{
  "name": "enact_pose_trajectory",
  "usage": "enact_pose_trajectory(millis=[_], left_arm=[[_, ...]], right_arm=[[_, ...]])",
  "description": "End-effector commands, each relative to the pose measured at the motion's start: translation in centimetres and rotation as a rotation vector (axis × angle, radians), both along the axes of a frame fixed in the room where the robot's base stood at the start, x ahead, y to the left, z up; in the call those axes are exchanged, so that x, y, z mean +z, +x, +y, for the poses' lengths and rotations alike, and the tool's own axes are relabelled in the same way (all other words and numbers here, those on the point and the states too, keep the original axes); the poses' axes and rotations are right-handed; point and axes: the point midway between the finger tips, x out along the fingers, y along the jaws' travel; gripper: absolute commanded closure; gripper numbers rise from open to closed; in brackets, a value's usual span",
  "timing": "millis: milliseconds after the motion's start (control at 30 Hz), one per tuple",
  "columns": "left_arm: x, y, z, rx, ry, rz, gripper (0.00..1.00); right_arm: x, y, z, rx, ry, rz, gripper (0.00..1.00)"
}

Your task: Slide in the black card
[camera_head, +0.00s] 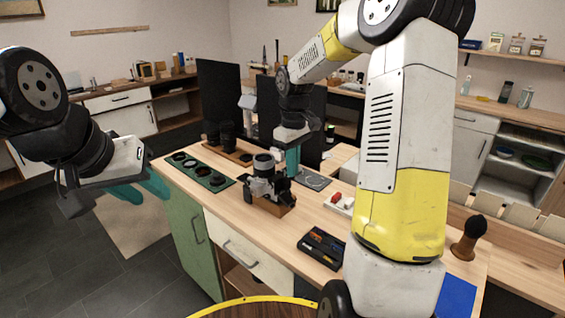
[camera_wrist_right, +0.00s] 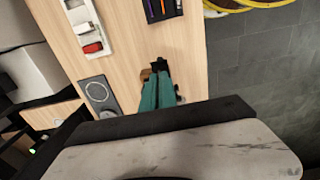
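A dark camera (camera_head: 262,180) stands upright on a small wooden block on the workbench. In the right wrist view a dark shape, likely part of this camera (camera_wrist_right: 160,66), lies just past my fingertips. My right gripper (camera_head: 292,162) points down close beside the camera's right side; contact cannot be told. Its teal fingers (camera_wrist_right: 156,84) lie close together in the wrist view. I cannot make out the black card; anything between the fingers is hidden or too small. My left gripper (camera_head: 152,188) is empty, fingers apart, left of the workbench over the floor.
A green tray with round dark parts (camera_head: 218,181) lies left of the camera, and a grey plate with a ring (camera_head: 312,179) right of it. A black tool tray (camera_head: 322,248) and a white tray with a red item (camera_head: 341,204) are nearer my right arm.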

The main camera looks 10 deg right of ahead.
Motion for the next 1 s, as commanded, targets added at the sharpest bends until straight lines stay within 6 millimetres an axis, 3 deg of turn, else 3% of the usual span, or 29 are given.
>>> enact_pose_trajectory(millis=[900,1000], left_arm=[[0.0,0.0,0.0,0.000,0.000,0.000,0.64],[0.0,0.0,0.0,0.000,0.000,0.000,0.64]], right_arm=[[-7.0,0.7,0.6,0.001,0.000,0.002,1.00],[-6.8,1.3,1.1,0.002,0.000,0.000,1.00]])
